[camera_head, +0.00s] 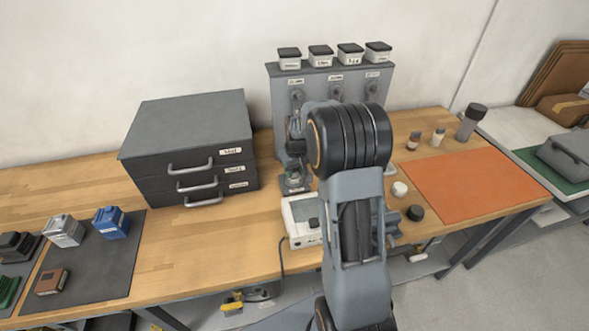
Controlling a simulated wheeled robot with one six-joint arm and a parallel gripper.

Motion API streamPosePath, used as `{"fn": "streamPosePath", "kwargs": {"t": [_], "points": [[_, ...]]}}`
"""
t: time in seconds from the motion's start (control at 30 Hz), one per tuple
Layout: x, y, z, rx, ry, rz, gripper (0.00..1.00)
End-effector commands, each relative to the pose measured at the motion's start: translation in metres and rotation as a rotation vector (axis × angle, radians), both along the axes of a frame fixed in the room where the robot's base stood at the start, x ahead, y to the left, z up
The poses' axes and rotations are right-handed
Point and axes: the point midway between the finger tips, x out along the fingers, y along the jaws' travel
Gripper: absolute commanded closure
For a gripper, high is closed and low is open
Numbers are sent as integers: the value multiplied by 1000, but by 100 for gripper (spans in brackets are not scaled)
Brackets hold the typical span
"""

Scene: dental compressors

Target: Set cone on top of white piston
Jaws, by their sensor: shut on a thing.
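My gripper (294,164) points down in front of the grey dispenser stand, left of my arm's large dark joint. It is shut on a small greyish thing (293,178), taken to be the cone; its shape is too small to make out. A dark base (295,187) shows just below it; I cannot tell whether they touch. A small white round piece (399,188), possibly the white piston, stands on the wooden table right of my arm, apart from the gripper. My arm hides part of the table's middle.
A white device (301,219) with a dark knob sits in front of the gripper. The grey stand (272,95) carries several lidded jars. A dark drawer unit (188,140) is left. A black round piece (415,213) and an orange mat (470,184) are right.

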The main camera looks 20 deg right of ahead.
Motion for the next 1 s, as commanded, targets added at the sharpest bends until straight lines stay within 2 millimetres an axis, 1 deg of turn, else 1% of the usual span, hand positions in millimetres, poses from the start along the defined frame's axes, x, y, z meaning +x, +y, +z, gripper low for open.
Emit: {"fn": "streamPosePath", "kwargs": {"t": [1.0], "points": [[0,0,-5,0,0,0,88]]}}
